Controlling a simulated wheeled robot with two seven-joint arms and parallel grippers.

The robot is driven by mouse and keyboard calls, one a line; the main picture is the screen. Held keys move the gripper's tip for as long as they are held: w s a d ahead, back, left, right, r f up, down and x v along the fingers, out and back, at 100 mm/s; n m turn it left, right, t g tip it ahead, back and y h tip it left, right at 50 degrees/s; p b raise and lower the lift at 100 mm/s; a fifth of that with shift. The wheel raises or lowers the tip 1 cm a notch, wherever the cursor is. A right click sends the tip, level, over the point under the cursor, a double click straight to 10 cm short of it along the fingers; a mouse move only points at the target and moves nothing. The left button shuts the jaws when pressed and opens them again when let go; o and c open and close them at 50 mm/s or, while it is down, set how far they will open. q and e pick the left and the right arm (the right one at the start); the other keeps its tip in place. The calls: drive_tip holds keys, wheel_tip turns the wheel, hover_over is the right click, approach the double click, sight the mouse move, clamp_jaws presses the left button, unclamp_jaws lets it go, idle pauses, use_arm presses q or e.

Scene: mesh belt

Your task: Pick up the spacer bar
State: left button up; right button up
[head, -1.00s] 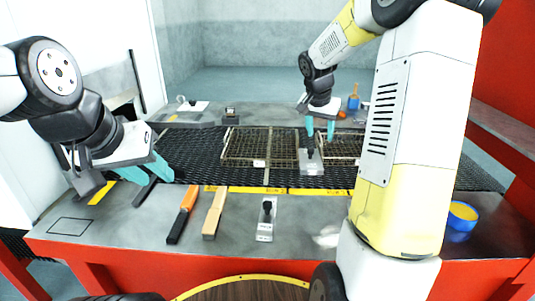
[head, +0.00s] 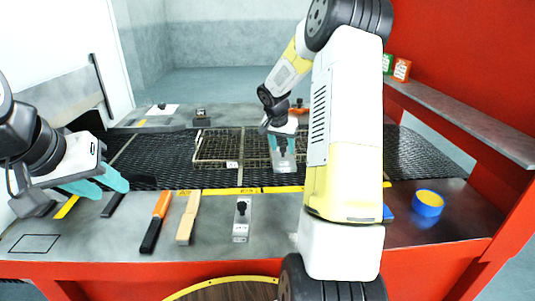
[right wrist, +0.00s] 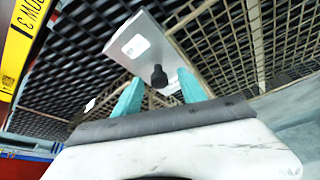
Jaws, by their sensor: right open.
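A flat grey metal bar with a black knob (head: 284,162) lies on the mesh belt; I take it to be the spacer bar. It also shows in the right wrist view (right wrist: 140,45). My right gripper (head: 282,151) is open above it, its teal fingers on either side of the knob. In the right wrist view the knob appears between the fingertips (right wrist: 160,92); whether they touch it I cannot tell. A similar knobbed metal bar (head: 241,228) lies on the front table. My left gripper (head: 110,187) is open and empty over the table's left part.
An orange-and-black tool (head: 156,222) and a wooden bar (head: 188,217) lie on the front table (head: 90,248). Wire baskets (head: 217,148) sit on the black mesh belt (head: 165,160). A blue-and-yellow round container (head: 428,203) stands at right. Boxes (head: 401,69) sit on the right shelf.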

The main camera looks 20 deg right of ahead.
clamp_jaws()
idle(1.4)
